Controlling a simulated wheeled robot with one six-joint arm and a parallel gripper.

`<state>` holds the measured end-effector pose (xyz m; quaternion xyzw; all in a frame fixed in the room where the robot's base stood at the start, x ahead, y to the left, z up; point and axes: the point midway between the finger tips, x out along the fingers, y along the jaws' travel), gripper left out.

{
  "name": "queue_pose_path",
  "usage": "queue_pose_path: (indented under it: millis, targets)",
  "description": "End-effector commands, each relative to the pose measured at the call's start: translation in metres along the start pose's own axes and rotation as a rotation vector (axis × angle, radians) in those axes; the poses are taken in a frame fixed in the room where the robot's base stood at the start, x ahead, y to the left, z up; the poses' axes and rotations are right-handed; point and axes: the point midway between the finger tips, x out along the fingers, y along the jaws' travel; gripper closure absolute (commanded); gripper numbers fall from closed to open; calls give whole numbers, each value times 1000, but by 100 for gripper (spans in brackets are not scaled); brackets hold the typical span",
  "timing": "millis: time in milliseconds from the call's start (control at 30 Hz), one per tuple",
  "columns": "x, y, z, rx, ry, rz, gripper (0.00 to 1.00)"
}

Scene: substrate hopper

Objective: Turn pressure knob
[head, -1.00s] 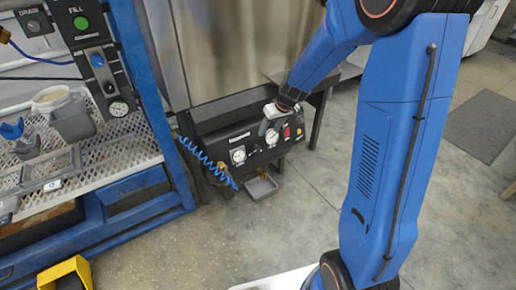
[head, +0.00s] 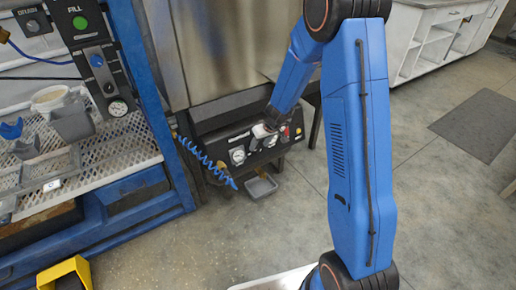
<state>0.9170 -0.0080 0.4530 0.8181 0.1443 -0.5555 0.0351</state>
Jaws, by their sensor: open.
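A low black machine (head: 222,119) stands on the floor behind my arm. Its front panel (head: 228,141) carries a white round gauge (head: 238,156), a second gauge partly covered by my gripper, a red button (head: 284,138) and a yellow knob (head: 298,131). My gripper (head: 260,138) is open at the panel, close to its middle, to the right of the left gauge. It is small in this view and its fingers are hard to make out. I cannot tell which control is the pressure knob, or whether the fingers touch anything.
A blue rack (head: 168,110) stands at left with a mesh shelf (head: 126,150), grey bins (head: 72,122) and a FILL panel (head: 96,58). A coiled blue hose (head: 208,160) hangs left of the machine. A grey tray (head: 261,187) lies below.

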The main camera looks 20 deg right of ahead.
Motion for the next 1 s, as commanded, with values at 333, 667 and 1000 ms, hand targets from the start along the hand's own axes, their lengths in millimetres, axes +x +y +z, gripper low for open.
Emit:
queue_pose_path:
  millis: [333, 667, 1000]
  targets:
    - [30, 0, 0, 0, 0, 0, 51]
    - [33, 0, 0, 0, 0, 1, 51]
    - [32, 0, 0, 1, 0, 0, 92]
